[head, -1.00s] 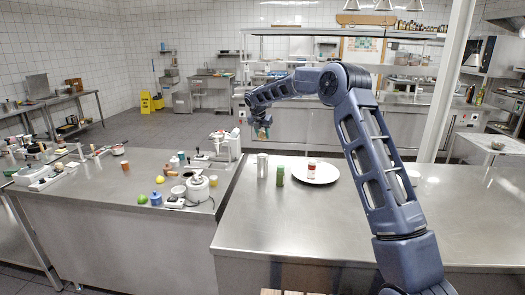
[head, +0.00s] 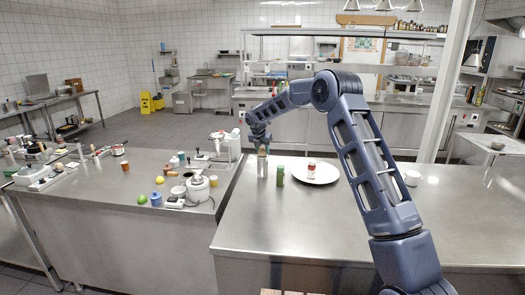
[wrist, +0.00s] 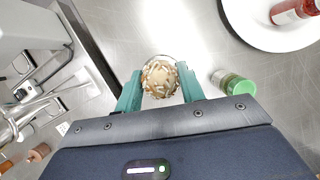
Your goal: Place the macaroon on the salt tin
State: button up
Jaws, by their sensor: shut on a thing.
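The macaroon (wrist: 160,80), a round tan sweet with pale flakes, sits between the two teal fingers of my gripper (wrist: 159,90) in the wrist view. The fingers are shut on it from both sides. In the head view my gripper (head: 263,147) is just above a silver cylindrical tin (head: 262,171), which appears to be the salt tin. The tin stands upright on the steel counter. In the wrist view only a thin rim shows behind the macaroon; the rest is hidden. I cannot tell whether macaroon and tin touch.
A green-lidded shaker (head: 280,176) stands close to the right of the tin; it also shows in the wrist view (wrist: 236,86). A white plate (head: 328,175) bears a red-and-white jar (head: 311,169).

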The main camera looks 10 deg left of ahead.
jog(key=shift+f, duration=0.1)
jog(key=o, duration=1)
jog(key=shift+c, duration=0.2)
jog(key=v, duration=1.2)
jog(key=s+d+r+m, duration=0.5)
jog(key=s+d, duration=0.2)
jog(key=d, duration=0.3)
jog(key=s+d+r+m, duration=0.4)
jog(key=s+d+m, duration=0.25)
jog(key=d, duration=0.35)
jog(key=s+d+r+m, duration=0.45)
jog(key=s+d, duration=0.35)
jog(key=d, duration=0.2)
jog(key=s+d+f+m, duration=0.2)
jog(key=s+d+m, duration=0.3)
jog(key=s, duration=0.4)
jog(key=s+d+f+m, duration=0.3)
jog(key=s+m, duration=0.3)
jog(key=s, duration=0.4)
jog(key=s+d+f+m+y, duration=0.1)
jog(key=s+d+m, duration=0.4)
jog(key=s, duration=0.5)
jog(key=shift+d+f+m, duration=0.4)
jog(key=shift+d+f, duration=0.45)
jog(key=shift+f, duration=0.05)
